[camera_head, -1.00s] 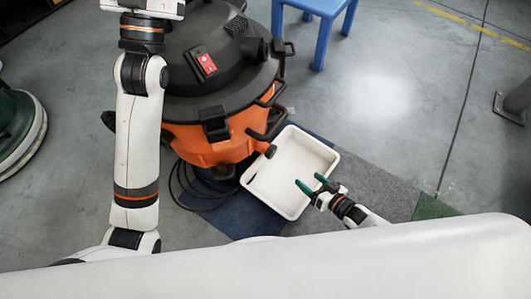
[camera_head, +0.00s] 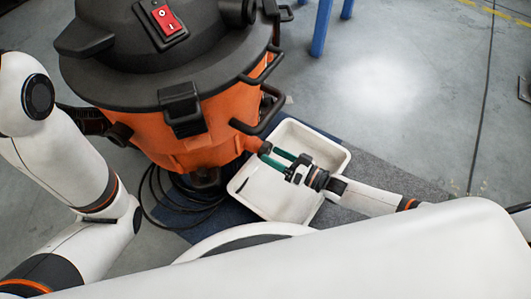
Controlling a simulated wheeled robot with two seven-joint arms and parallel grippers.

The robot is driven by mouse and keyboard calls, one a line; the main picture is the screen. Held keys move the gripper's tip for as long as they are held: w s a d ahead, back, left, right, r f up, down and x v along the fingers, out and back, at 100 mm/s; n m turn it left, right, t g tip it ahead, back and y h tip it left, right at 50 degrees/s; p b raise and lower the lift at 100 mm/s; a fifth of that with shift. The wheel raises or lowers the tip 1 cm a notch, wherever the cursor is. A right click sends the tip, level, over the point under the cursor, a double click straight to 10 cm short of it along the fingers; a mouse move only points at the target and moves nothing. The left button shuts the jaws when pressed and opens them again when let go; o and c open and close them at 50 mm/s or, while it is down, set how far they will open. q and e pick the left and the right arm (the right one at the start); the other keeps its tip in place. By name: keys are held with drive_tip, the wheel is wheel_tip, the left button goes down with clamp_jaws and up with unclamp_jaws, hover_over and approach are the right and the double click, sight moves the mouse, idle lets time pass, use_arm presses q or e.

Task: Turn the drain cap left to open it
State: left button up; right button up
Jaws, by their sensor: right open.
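The drain cap (camera_head: 265,148) is a small dark knob low on the right side of the orange vacuum drum (camera_head: 196,135).
The vacuum's black lid carries a red switch (camera_head: 166,19). A black cable (camera_head: 160,205) coils on the floor by the tray. Blue stool legs (camera_head: 322,27) stand at the top.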

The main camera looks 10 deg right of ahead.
sight(268, 153)
drive_tip(key=b+x, duration=0.1)
drive_tip(key=x, duration=0.1)
drive_tip(key=shift+w+a+f, duration=0.15)
drive_tip(key=shift+w+a, duration=0.4)
drive_tip(key=c, duration=1)
drive_tip(key=shift+o, duration=0.2)
